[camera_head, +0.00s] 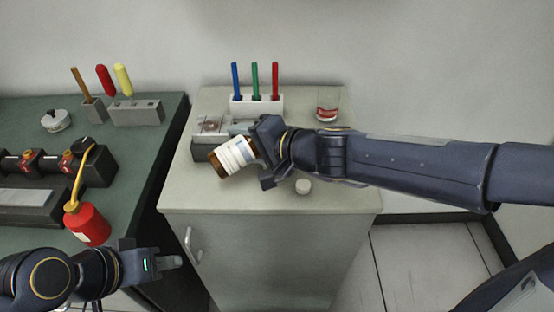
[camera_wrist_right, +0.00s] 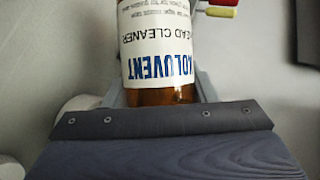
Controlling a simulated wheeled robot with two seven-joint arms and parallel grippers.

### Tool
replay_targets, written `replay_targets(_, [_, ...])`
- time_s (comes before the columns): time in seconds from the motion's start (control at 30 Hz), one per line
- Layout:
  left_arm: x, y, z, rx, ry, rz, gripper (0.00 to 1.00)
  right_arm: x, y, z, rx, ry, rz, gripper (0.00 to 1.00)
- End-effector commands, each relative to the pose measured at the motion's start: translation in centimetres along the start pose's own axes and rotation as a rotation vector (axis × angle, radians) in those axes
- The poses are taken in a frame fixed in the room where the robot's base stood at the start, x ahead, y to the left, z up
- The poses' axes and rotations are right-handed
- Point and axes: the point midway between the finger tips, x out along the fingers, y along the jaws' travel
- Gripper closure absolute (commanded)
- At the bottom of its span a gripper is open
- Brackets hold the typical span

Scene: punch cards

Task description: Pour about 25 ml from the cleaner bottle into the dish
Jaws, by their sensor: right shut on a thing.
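The cleaner bottle (camera_head: 234,157) is brown with a white label and is tilted, its far end pointing down and left. My right gripper (camera_head: 262,150) is shut on it above the pale cabinet top. In the right wrist view the bottle (camera_wrist_right: 160,60) shows its label upside down, reading "KOLUVENT" and "HEAD CLEANER". I cannot make out the dish for certain; the bottle and gripper cover part of the grey box (camera_head: 205,148) with a light top. A small white round piece, likely a cap (camera_head: 303,186), lies on the cabinet. My left gripper (camera_head: 172,262) is low at left, away from the bottle, its jaws unclear.
A pen rack (camera_head: 256,104) with blue, green and red pens stands at the back. A red oil can (camera_head: 88,225) and tool holders (camera_head: 135,112) stand on the green bench (camera_head: 140,160). The cabinet's front right is clear.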

Motion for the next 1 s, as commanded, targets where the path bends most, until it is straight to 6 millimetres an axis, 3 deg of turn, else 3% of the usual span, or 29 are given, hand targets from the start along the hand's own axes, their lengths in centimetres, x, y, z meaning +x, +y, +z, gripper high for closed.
replay_targets(0.33, [1.4,-0.7,0.7,0.000,0.000,0.000,0.64,0.3,0.3,0.2,0.063,-0.024,-0.039,0.80])
replay_targets(1.0, [2.1,-1.0,1.1,0.000,0.000,0.000,0.64,0.0,-0.3,0.2,0.146,-0.056,-0.084,0.80])
